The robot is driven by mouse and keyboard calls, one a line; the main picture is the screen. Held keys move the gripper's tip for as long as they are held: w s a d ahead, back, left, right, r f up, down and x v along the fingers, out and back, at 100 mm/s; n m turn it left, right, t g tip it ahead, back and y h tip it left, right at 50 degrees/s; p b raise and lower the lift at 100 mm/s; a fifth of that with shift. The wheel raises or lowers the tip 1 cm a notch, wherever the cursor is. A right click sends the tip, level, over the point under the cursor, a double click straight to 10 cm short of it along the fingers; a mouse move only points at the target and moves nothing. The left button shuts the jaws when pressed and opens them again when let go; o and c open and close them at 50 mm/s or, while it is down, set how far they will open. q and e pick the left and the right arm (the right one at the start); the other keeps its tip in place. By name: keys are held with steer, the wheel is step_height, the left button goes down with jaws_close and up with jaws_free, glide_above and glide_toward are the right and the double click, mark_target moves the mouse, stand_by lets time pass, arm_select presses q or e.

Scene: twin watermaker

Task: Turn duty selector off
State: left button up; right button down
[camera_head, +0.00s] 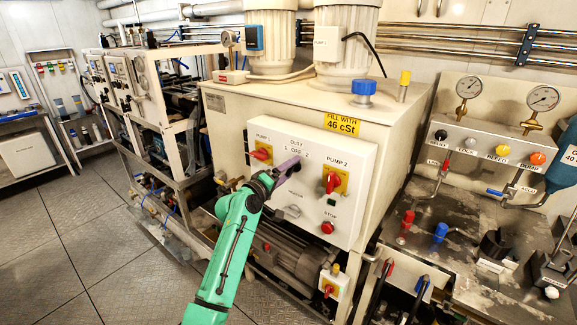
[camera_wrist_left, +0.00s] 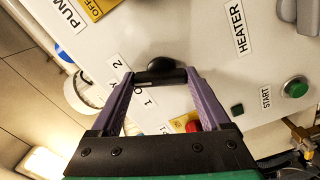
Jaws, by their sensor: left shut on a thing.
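The white control panel (camera_head: 270,205) carries a label reading DUTY, 1, OFF, 2. The black duty selector knob (camera_wrist_left: 160,66) sits below that label, and in the head view it is mostly hidden by my gripper. My left gripper (camera_head: 290,166) comes in from the lower left with its purple fingers at the knob. In the left wrist view the two fingertips (camera_wrist_left: 162,77) are on either side of the knob's black handle and shut on it. Which mark the knob points to cannot be told. My right gripper is in neither view.
The red pump 1 switch (camera_head: 261,153) is left of my gripper and the red pump 2 switch (camera_head: 332,183) is right of it. A green start button (camera_wrist_left: 295,87) and a red stop button (camera_head: 327,228) are on the same panel. A grey motor (camera_head: 290,250) lies below.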

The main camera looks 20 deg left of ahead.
arm_select(q)
steer(key=n+p, duration=0.2)
steer(key=n, duration=0.1)
steer(key=shift+r, duration=0.1)
steer(key=shift+n+p, duration=0.4)
steer(key=shift+n, duration=0.4)
steer(key=o, duration=1.2)
steer(key=shift+a, duration=0.1)
steer(key=b+v, duration=0.3)
steer(key=v, duration=1.1)
steer(key=shift+s+b, duration=0.2)
steer(key=shift+b, duration=0.1)
